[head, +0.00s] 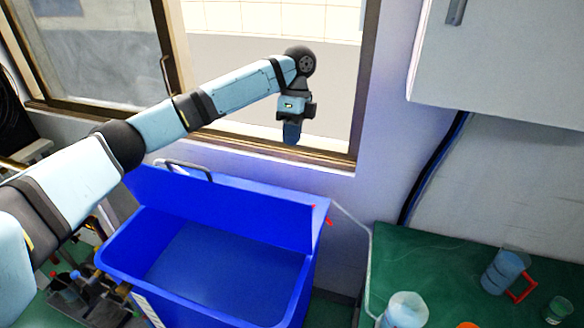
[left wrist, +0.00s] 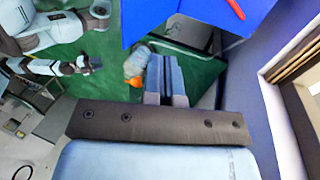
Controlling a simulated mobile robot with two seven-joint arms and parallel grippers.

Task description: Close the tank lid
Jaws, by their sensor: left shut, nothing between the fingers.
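The blue tank (head: 215,262) stands below the window with its inside open to view. Its blue lid (head: 225,208) is raised along the back edge, with a handle (head: 185,168) at its upper left. Part of the blue lid (left wrist: 185,20) also shows at the top of the left wrist view. My left gripper (head: 292,132) points down, above and behind the lid's right part, apart from it. Its fingers (left wrist: 167,72) are shut and empty in the left wrist view. My right arm (left wrist: 60,68) shows at the left there; its jaw state is too small to tell.
A green table (head: 410,260) at the right holds a blue jug (head: 503,270) with a red handle and a clear bottle (head: 405,312). A white cabinet (head: 500,60) hangs above it. The window frame (head: 365,90) is close behind my left gripper. Several bottles stand left of the tank.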

